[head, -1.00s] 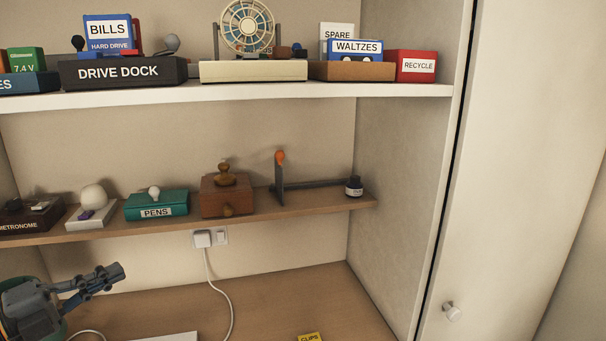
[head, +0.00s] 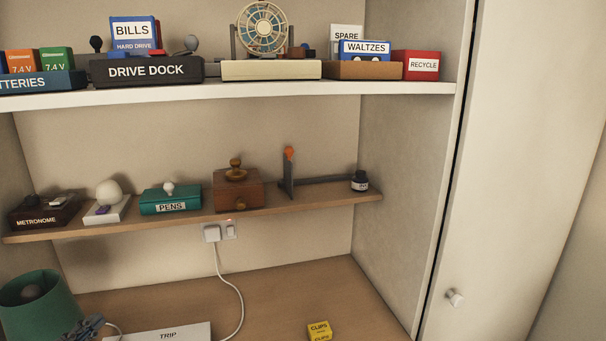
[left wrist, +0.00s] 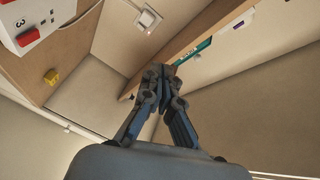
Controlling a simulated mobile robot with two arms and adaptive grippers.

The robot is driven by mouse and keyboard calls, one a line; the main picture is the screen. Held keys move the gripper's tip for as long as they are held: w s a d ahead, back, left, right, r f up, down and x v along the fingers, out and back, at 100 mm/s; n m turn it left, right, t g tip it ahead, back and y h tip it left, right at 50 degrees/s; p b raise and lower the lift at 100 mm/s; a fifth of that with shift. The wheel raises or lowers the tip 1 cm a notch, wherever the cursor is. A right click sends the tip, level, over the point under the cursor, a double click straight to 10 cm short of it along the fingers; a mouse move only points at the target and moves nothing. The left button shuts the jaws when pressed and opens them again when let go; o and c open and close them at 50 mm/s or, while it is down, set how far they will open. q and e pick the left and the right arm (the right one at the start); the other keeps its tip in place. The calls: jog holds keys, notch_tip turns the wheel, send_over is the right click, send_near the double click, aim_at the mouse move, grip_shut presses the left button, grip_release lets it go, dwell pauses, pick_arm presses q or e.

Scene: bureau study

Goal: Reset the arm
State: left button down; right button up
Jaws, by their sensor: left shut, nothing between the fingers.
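My left gripper (head: 88,327) shows at the bottom left of the head view, low over the desk, in front of the green lamp (head: 38,306). In the left wrist view its two fingers (left wrist: 163,72) come together at the tips with nothing between them. The gripper is shut and empty. Most of the left arm is below the head view's edge. My right gripper is in neither view.
The desk (head: 270,295) holds a box marked TRIP (head: 168,333) and a yellow CLIPS box (head: 320,331). A white cord runs up to a wall plug (head: 211,233). The lower shelf (head: 130,228) and upper shelf (head: 230,97) carry several objects. A cabinet door stands right.

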pick_arm(q)
jog(key=s+d+f+n+g+y, duration=0.25)
jog(key=s+f+n, duration=0.25)
jog(key=f, duration=0.4)
jog(key=s+d+f+n+g+y, duration=0.1)
jog(key=s+f+n+g+y, duration=0.3)
jog(key=f, duration=0.4)
jog(key=s+d+f+n+g+h, duration=0.2)
jog(key=s+d+f+g, duration=0.2)
jog(key=s+d, duration=0.3)
jog(key=s+d+f+n+g+h, duration=0.2)
jog(key=s+d+f+n+g, duration=0.15)
jog(key=s+d, duration=0.4)
notch_tip(320, 180, down, 27)
jog(key=s+m+g, duration=0.1)
jog(key=s, duration=0.1)
jog(key=s+a+f+g+b, duration=0.1)
jog(key=s+a+f, duration=0.1)
jog(key=s+f, duration=1.3)
jog(key=shift+s+a+f+b, duration=0.3)
jog(key=shift+s+a+f, duration=0.1)
jog(key=shift+s, duration=0.2)
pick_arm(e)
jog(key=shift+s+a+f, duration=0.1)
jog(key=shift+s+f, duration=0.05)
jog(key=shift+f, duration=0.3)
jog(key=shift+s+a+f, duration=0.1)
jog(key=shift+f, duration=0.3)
